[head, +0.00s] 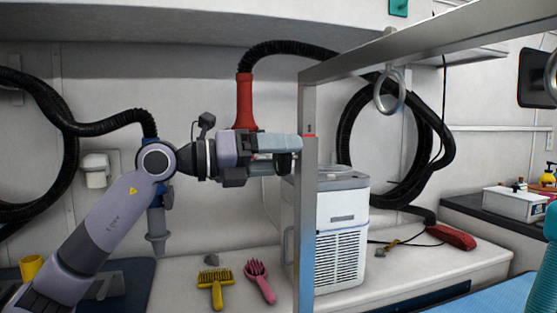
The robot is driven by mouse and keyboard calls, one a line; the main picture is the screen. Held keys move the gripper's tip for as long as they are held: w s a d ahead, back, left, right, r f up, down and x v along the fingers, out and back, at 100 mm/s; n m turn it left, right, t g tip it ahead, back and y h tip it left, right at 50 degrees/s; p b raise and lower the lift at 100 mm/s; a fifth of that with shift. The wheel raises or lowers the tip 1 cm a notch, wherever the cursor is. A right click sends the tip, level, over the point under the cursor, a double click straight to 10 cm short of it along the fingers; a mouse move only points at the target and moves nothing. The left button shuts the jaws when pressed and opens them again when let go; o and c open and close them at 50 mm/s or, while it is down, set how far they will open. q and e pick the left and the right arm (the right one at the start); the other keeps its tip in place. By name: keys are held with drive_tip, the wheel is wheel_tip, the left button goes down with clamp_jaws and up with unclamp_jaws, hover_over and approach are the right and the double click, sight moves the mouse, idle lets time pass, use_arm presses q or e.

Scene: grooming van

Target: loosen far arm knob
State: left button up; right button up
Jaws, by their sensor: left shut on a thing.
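The grooming arm's upright metal post (304,235) stands in the middle of the head view, with a horizontal bar (430,40) running from its top to the upper right. My left gripper (291,146) reaches in from the left at the upper part of the post. Its fingers are closed at the post's side, around what appears to be the far arm knob. The knob itself is mostly hidden by the fingers. A small red mark (310,129) shows on the post just beside the fingertips. My right gripper is not in view.
A white slatted unit (342,235) stands behind the post. A yellow brush (216,289) and a pink brush (259,281) lie on the counter (175,290). A metal ring (389,91) hangs from the bar. Black hoses (360,120) loop along the wall.

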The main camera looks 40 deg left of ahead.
use_arm(q)
drive_tip(key=n+b, duration=0.1)
drive_tip(key=n, duration=0.5)
drive_tip(key=shift+f+n+b, duration=0.2)
drive_tip(key=shift+n+b, duration=0.1)
drive_tip(key=shift+b, duration=0.1)
drive_tip(key=n+b, duration=0.2)
drive_tip(key=n, duration=0.3)
drive_tip(key=shift+f, duration=0.1)
drive_tip(key=shift+n+b, duration=0.4)
drive_tip(key=shift+n, duration=0.6)
drive_tip(key=shift+n+b, duration=0.45)
drive_tip(key=shift+n, duration=0.85)
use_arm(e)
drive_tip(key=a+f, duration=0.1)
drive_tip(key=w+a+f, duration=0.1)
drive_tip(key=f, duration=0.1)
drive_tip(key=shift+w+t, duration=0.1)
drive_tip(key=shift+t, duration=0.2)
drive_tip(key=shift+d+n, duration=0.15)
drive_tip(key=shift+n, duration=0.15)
use_arm(q)
drive_tip(key=o, duration=1)
drive_tip(key=shift+c, duration=0.2)
